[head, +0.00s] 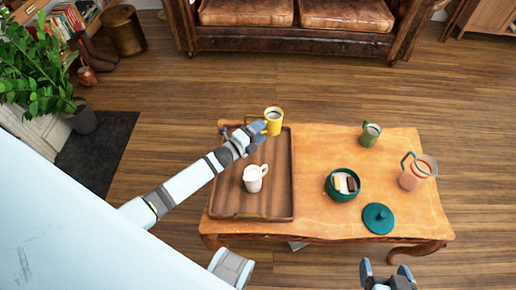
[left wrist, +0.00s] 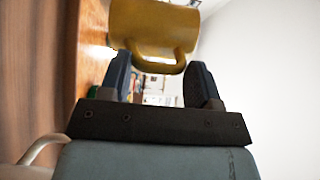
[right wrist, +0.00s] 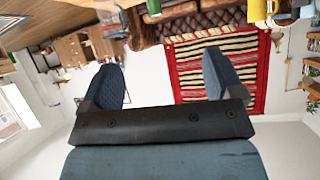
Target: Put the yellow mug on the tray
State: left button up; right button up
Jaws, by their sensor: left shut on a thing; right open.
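The yellow mug (head: 273,121), with dark contents, is upright at the far edge of the brown wooden tray (head: 283,190). I cannot tell whether it touches the tray or is held above it. My left gripper (head: 258,132) is shut on the mug's handle. The left wrist view shows the mug (left wrist: 150,22) with its handle between the fingertips (left wrist: 160,75). My right gripper (head: 387,272) is open and empty in front of the table; its spread fingers show in the right wrist view (right wrist: 164,78).
The tray's right side is clear.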

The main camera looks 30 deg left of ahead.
aim_at(268, 134)
pick_arm(q)
notch_tip(268, 134, down, 5)
jog(key=shift+f+b, duration=0.1)
jog(key=shift+b, duration=0.4)
notch_tip(268, 134, down, 3)
jog(key=shift+f+b, duration=0.15)
jog(key=shift+b, duration=0.45)
jog(key=shift+f, duration=0.15)
jog(key=shift+f+b, duration=0.4)
jog(key=shift+f, duration=0.2)
pick_arm(e)
jog(key=shift+w+a+t+y, duration=0.15)
jog(key=shift+a+t+y, duration=0.15)
jog(key=shift+a+y, duration=0.1)
pick_arm(q)
jog(key=o, duration=1.1)
